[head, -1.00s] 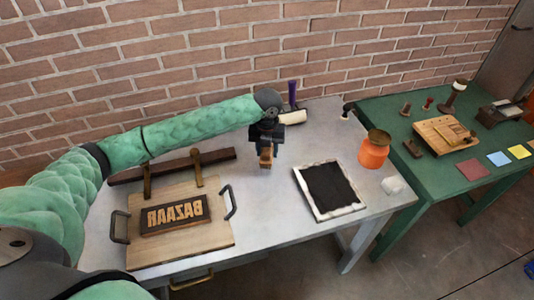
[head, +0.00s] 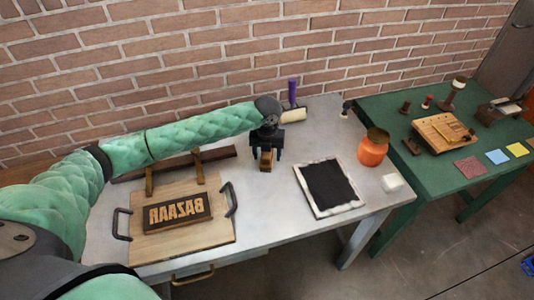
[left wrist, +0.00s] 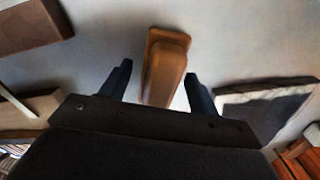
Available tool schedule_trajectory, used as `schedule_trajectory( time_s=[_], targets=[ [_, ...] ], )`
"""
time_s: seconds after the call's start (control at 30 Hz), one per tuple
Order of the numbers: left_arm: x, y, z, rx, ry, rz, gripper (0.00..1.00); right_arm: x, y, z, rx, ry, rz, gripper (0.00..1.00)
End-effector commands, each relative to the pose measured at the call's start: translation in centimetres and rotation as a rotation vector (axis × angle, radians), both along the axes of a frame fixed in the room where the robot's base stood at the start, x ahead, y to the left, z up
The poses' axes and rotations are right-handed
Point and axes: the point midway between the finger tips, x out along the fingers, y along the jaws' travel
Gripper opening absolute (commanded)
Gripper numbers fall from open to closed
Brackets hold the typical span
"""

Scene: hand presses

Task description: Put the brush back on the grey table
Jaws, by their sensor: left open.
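The brush (head: 266,158), a small block with an orange-brown wooden body, is on the grey table (head: 262,205) near its middle. In the left wrist view the brush (left wrist: 164,66) lies between my left fingers, with a gap on each side. My left gripper (head: 267,157) is open around the brush, its dark fingers apart from it. The brush's underside is hidden. My right gripper is in neither view.
A board with a BAZAAR block (head: 178,213) stands left on the grey table. A framed black slab (head: 329,187), an orange jar (head: 373,149) and a white cube (head: 392,182) are to the right. A green table (head: 440,170) adjoins.

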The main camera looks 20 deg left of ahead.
Motion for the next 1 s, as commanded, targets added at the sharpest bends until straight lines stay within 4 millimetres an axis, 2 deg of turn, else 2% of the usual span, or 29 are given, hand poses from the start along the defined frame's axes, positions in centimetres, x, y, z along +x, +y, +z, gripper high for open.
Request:
schedule_trajectory(
  time_s=[0.27,0.37,0.8,1.0],
  targets=[
    [0.1,0.0,1.0,-0.001,-0.002,0.000,0.61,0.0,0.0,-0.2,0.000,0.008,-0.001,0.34],
    [0.1,0.0,2.1,-0.001,-0.003,0.000,0.61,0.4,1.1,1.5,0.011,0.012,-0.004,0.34],
    [0.1,0.0,9.6,-0.001,-0.002,0.000,0.61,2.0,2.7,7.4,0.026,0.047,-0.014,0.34],
    [0.1,0.0,11.7,-0.001,0.000,0.000,0.61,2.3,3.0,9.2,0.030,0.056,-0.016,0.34]
  ],
)
